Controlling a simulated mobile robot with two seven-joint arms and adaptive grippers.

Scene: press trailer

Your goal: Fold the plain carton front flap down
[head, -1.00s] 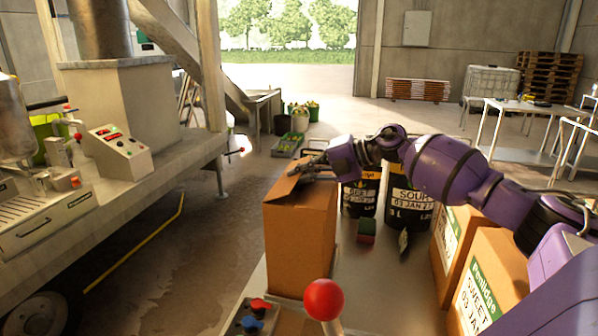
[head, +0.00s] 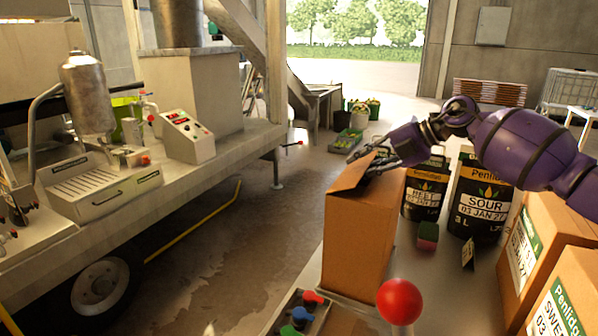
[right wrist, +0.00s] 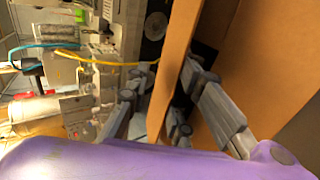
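The plain brown carton (head: 356,235) stands upright on a light table top. One of its top flaps (head: 350,173) tilts up on the left side; I cannot tell whether it is the front flap. My right gripper (head: 368,160) is at the top of the carton, beside this flap, its fingers partly hidden. In the right wrist view my right gripper (right wrist: 168,85) has its fingers apart, one on each side of an upright cardboard panel (right wrist: 172,60). They straddle it and do not look clamped on it. My left gripper is not in view.
Dark labelled cans (head: 480,200) stand right of the carton, with a green and pink block (head: 428,236) before them. Printed cartons (head: 540,235) stand at the right. A red ball knob (head: 399,301) and a control box (head: 300,315) are in front.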

